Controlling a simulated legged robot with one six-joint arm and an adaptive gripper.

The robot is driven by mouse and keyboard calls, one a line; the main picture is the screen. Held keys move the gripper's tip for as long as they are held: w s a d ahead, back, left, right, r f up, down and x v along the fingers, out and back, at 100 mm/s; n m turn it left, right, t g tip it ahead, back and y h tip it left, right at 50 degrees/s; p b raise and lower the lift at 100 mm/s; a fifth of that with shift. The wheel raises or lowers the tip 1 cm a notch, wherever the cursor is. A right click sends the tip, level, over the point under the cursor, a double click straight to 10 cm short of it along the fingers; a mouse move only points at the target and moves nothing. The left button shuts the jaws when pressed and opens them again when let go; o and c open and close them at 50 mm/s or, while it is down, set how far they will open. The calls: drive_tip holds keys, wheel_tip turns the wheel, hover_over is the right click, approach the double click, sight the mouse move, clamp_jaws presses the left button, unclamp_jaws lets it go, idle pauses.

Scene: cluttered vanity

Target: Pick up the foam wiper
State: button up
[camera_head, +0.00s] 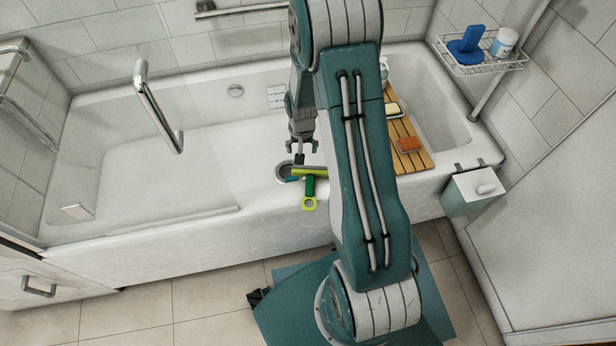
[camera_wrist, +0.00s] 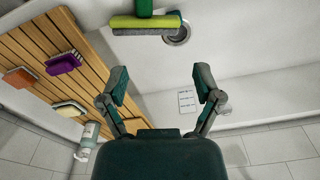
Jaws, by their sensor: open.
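The foam wiper (camera_head: 309,186) has a green handle with a lime ring end and a long lime and grey foam head. In the head view it is by the tub's near rim, the handle toward me. In the wrist view the foam wiper (camera_wrist: 146,23) is at the top, its handle cut off by the frame edge. My gripper (camera_head: 301,146) points down into the tub, just behind the wiper in the picture. In the wrist view my gripper (camera_wrist: 161,75) has its fingers wide apart with nothing between them. The wiper lies beyond the fingertips, not touching them.
A round drain (camera_wrist: 177,36) is beside the foam head. A wooden rack (camera_head: 422,157) crosses the tub on the right, holding an orange sponge (camera_head: 409,145), a purple brush (camera_wrist: 63,63) and a soap-like block (camera_wrist: 70,108). A bottle (camera_wrist: 88,138) is nearby.

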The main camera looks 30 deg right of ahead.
approach(310, 177)
drive_tip(key=shift+d+f+m+g, duration=0.15)
drive_tip(key=shift+m+g, duration=0.15)
drive_tip(key=f, duration=0.2)
drive_tip(key=a+f, duration=0.1)
drive_tip(key=f, duration=0.1)
drive_tip(key=shift+f, duration=0.25)
drive_tip(key=f, duration=0.2)
drive_tip(key=d+f, duration=0.1)
drive_tip(key=f, duration=0.1)
drive_tip(key=shift+w+d+f, duration=0.1)
drive_tip(key=shift+f, duration=0.75)
drive_tip(key=shift+a, duration=0.2)
clamp_jaws()
